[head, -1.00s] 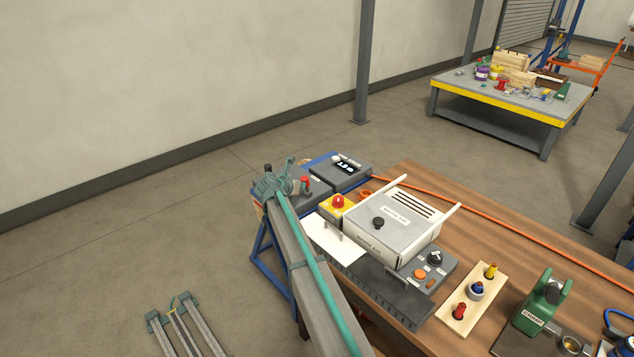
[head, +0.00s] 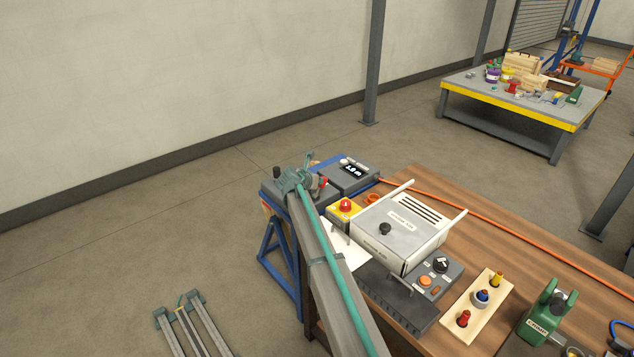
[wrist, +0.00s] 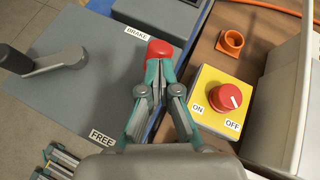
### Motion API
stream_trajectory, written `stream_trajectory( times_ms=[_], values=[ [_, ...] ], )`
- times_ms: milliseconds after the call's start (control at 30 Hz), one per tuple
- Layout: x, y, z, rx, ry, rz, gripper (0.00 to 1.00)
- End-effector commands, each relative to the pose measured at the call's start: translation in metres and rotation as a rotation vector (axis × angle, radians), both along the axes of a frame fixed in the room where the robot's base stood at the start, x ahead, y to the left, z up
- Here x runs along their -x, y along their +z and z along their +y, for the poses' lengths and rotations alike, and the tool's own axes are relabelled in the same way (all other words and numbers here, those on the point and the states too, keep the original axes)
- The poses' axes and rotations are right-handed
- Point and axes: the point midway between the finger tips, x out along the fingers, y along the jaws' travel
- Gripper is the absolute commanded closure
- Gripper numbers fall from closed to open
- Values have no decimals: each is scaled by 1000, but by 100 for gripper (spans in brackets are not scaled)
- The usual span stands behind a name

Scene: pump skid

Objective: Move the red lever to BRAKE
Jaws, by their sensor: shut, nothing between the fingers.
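The red lever's knob (wrist: 160,51) is at the top centre of the wrist view, on the grey box (wrist: 75,85). It sits just right of the BRAKE label (wrist: 136,33); the FREE label (wrist: 102,138) is nearer the bottom. My gripper (wrist: 162,70) is shut, its fingertips right at the near side of the red knob, with nothing between them. Whether they touch the knob is unclear. The lever's shaft is hidden under the knob and fingers.
A dark crank handle (wrist: 45,62) stands on the same box, left of my fingers. A yellow box with a red ON/OFF knob (wrist: 225,97) is close on the right.

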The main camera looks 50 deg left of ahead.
Motion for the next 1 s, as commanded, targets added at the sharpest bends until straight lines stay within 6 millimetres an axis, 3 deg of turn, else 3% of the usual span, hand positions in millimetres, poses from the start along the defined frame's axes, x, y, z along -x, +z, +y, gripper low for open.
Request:
stream_trajectory(
  times_ms=[400, 767, 1000],
  values=[
    [0, 16, 0, 0, 0, 0, 100],
    [0, 16, 0, 0, 0, 0, 100],
    [10, 26, -9, 0, -4, 0, 100]
  ],
)
